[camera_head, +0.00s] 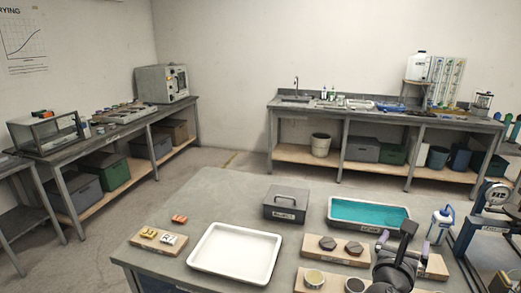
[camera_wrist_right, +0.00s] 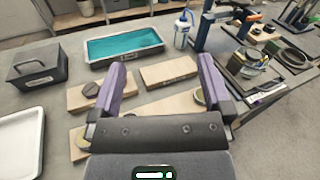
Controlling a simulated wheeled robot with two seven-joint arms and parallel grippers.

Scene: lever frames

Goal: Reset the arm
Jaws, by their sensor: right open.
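My right gripper (camera_head: 403,245) is at the lower right of the head view, over the front right part of the grey table (camera_head: 215,200). In the right wrist view its two purple fingers (camera_wrist_right: 163,75) stand wide apart with nothing between them. Part of the boards is hidden by the gripper. My left gripper is in neither view.
A white tray (camera_head: 236,253), a dark lidded box (camera_head: 286,203) and a teal-filled tray (camera_head: 368,213) stand on the table. A white bottle (camera_head: 440,224) stands at its right edge, near a blue-framed stand (camera_head: 480,222). Benches line the walls. The table's left back is clear.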

